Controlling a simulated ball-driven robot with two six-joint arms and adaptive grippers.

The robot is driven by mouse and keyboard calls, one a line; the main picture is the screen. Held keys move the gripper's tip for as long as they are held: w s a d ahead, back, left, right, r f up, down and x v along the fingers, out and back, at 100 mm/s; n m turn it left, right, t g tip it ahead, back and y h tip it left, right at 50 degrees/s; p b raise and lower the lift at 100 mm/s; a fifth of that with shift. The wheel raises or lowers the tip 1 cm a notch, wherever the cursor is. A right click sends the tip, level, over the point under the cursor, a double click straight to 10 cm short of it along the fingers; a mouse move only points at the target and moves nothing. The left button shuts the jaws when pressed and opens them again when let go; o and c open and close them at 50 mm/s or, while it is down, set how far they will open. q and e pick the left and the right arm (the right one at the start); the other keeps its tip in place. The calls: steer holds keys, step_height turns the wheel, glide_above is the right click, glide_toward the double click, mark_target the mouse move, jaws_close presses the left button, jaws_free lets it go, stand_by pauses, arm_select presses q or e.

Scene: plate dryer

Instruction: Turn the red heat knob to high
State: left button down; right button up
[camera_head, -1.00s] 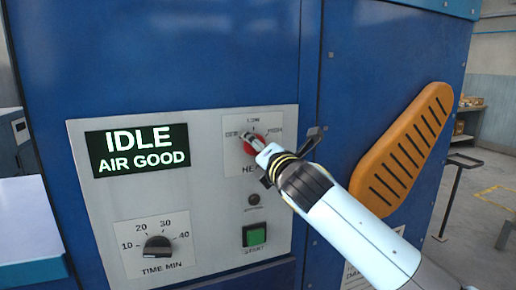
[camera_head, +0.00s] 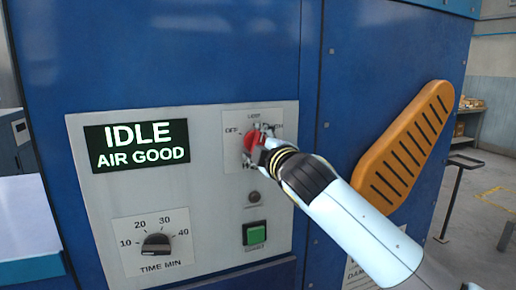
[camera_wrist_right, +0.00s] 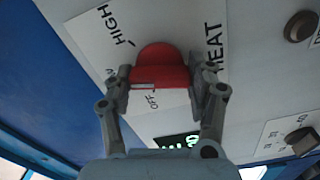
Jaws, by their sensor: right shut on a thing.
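The red heat knob (camera_head: 249,142) is on the pale control panel, below the LOW label and between OFF and HIGH. My right gripper (camera_head: 260,143) is at the knob, coming from the lower right. In the right wrist view the gripper (camera_wrist_right: 161,90) has one finger on each side of the red knob (camera_wrist_right: 162,66) and is shut on it. A white line on the knob's grip bar points roughly toward the partly hidden LOW label. HIGH, OFF and HEAT show around the knob. My left gripper is out of view.
The panel (camera_head: 208,205) also bears a display (camera_head: 137,147) reading IDLE, AIR GOOD, a black time knob (camera_head: 156,244), a green button (camera_head: 255,233) and a small dark round part (camera_head: 254,198). An orange slotted handle (camera_head: 404,148) stands out at the right.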

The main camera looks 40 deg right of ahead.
steer(key=m+b, duration=0.1)
steer(key=m, duration=0.3)
steer(key=shift+f+m, duration=0.15)
steer(key=shift+m, duration=0.15)
steer(key=shift+m+b, duration=0.9)
steer(key=shift+m, duration=1.1)
steer(key=o, duration=1.2)
steer(key=v, duration=1.2)
